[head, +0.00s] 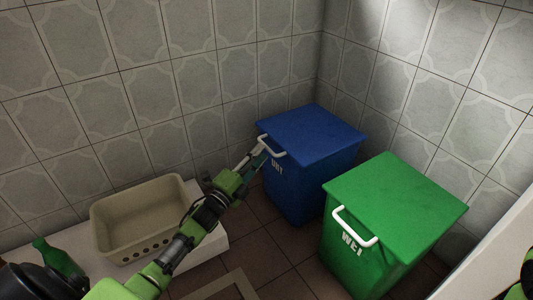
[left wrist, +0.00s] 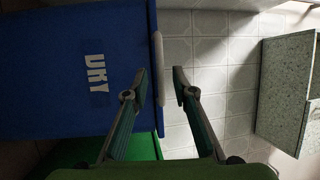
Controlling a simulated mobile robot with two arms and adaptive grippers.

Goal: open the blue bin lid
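The blue bin (head: 305,190) stands in the corner, its blue lid (head: 315,130) lying flat and shut on top. A white handle (head: 272,148) sits at the lid's front edge, above pale lettering. My left gripper (head: 258,156) is at this handle in the head view. In the left wrist view, the blue bin (left wrist: 60,70) fills the left side with its lettering turned sideways. The fingers of my left gripper (left wrist: 160,80) are spread apart, and the white handle (left wrist: 157,60) shows between their tips. I cannot tell whether they touch it. My right gripper is not in view.
A green bin (head: 365,245) with a shut lid and white handle stands close at the right. A beige basket (head: 145,235) and a green bottle (head: 58,258) are on a white surface at the left. Tiled walls close off the back.

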